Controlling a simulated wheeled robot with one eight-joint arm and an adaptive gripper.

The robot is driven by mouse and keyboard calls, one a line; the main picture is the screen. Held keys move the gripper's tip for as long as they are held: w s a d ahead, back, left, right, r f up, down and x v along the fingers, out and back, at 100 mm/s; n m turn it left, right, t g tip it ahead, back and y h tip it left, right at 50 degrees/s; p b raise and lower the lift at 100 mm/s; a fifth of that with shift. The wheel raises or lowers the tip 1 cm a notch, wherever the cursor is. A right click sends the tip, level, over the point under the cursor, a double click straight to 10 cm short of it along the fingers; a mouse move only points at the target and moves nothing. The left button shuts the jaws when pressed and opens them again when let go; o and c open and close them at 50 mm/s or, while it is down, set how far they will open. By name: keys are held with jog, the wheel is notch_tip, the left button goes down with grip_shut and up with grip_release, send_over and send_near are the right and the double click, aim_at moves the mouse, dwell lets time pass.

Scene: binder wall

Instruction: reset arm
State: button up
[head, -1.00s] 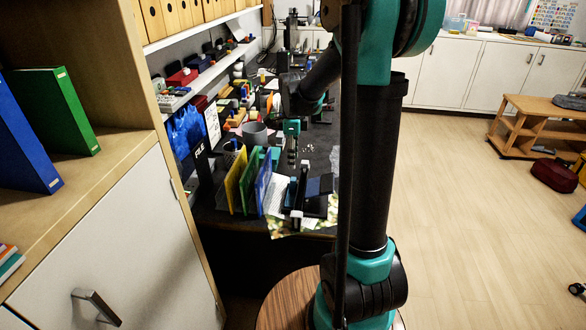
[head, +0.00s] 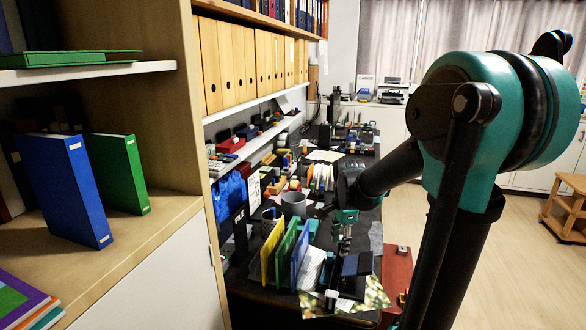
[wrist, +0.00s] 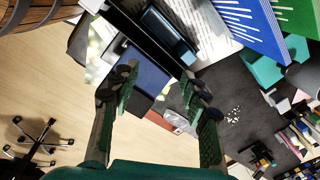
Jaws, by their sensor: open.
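My gripper (wrist: 155,95) is open in the wrist view, its two fingers well apart with nothing held between them. Below the fingers are a dark blue flat object (wrist: 143,75) and the dark desk top. In the head view my gripper (head: 343,235) hangs over the cluttered desk, small and partly hidden by my arm. My arm reaches from the right side of the picture, bent at its elbow, toward the desk.
Upright yellow, green and blue folders (head: 285,250) stand on the desk left of my gripper. A blue binder (head: 75,190) and a green binder (head: 118,173) stand on the left shelf.

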jog(key=s+d+f+n+t, duration=0.1)
jog(key=s+f+n, duration=0.2)
jog(key=s+n, duration=0.4)
jog(key=s+d+f+n+t, duration=0.1)
jog(key=s+f+n, duration=0.3)
jog(key=s+n, duration=0.4)
jog(key=shift+s+d+f+t, duration=0.15)
jog(key=shift+s+d+t, duration=0.15)
jog(key=shift+t, duration=0.2)
